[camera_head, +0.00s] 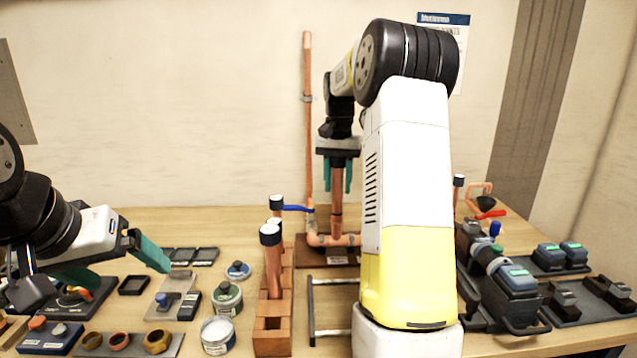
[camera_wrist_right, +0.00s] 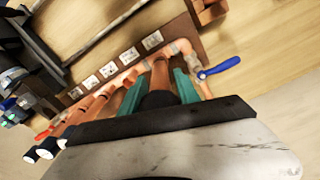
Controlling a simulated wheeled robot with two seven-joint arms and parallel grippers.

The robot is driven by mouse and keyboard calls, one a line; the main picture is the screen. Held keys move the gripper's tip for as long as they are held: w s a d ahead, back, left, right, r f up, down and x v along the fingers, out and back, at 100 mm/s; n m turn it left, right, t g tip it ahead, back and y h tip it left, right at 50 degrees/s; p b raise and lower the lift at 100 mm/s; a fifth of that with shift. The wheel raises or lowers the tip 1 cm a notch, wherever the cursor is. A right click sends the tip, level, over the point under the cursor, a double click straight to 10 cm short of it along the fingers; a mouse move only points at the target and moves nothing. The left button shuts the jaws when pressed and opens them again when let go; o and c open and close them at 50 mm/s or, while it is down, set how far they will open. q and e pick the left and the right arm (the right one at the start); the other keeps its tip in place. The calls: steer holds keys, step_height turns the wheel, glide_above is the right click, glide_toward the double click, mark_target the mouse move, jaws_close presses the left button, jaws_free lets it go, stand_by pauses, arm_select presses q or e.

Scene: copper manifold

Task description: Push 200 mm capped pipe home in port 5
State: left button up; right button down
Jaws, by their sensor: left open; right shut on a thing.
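The copper manifold (camera_head: 345,240) stands on a brown base, partly hidden by my right arm. It also shows in the right wrist view (camera_wrist_right: 125,76), with a row of small number plates too blurred to read. My right gripper (camera_head: 337,180) is shut around the upper part of an upright copper pipe (camera_head: 337,210). The pipe's lower end meets the manifold near its blue-handled end. In the right wrist view the pipe (camera_wrist_right: 160,75) stands between the teal fingers, its dark cap close to the palm. How deep it sits is unclear. My left gripper (camera_head: 112,266) is open and empty at the left.
A wooden rack (camera_head: 272,338) with several capped pipes stands left of the manifold. A tall copper riser (camera_head: 308,130) and blue valve handle (camera_head: 297,208) are beside the held pipe. Tins, fittings and trays crowd the left; dark tools (camera_head: 515,280) fill the right.

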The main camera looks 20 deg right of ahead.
mark_target(338, 162)
steer(key=shift+f, duration=0.7)
stand_by(1.0)
steer(key=shift+c, duration=1.6)
jaws_free()
steer(key=shift+r, duration=0.15)
steer(key=shift+r, duration=3.4)
steer(key=s+a+r+n+t+y, duration=0.1)
steer(key=s+a+r+n+t, duration=0.15)
steer(key=s+a, duration=0.55)
steer(key=s+a+r+n+t+y, duration=0.1)
steer(key=s+a+n+t, duration=0.2)
steer(key=s, duration=0.9)
steer(key=s+a+f+n, duration=0.1)
steer(key=s+a+f, duration=0.3)
steer(key=s, duration=0.4)
steer(key=shift+s+a+f+n+t, duration=0.15)
steer(key=shift+f+n+t, duration=0.2)
steer(key=shift+f, duration=0.45)
